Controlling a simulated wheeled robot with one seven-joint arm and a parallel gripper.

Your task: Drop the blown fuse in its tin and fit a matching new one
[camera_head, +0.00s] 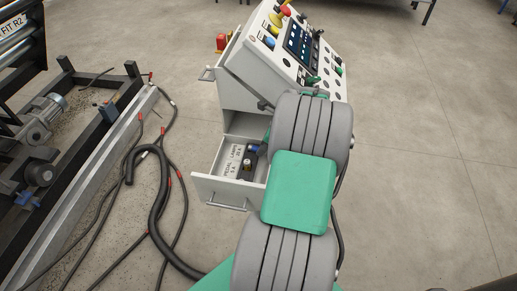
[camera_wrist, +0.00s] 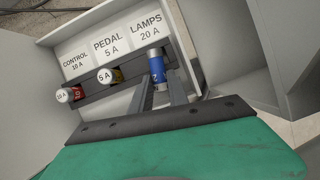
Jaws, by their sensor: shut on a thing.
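The open drawer (camera_head: 218,189) of the grey console holds a fuse rack labelled CONTROL 10 A, PEDAL 5 A and LAMPS 20 A in the wrist view. A red 10 A fuse (camera_wrist: 72,94) is at the CONTROL place and a yellow 5 A fuse (camera_wrist: 109,76) at the PEDAL place. My gripper (camera_wrist: 163,82) is shut on a blue fuse (camera_wrist: 157,67) with a silver cap, in front of the LAMPS label. The blue fuse's lower part is hidden, so I cannot tell whether it sits in its slot. No tin is recognisable.
The console panel (camera_head: 302,48) with buttons and a screen stands above the drawer. A red emergency button (camera_head: 221,41) is on its left side. Black cables (camera_head: 158,215) and a machine frame (camera_head: 85,160) lie to the left. The floor at right is clear.

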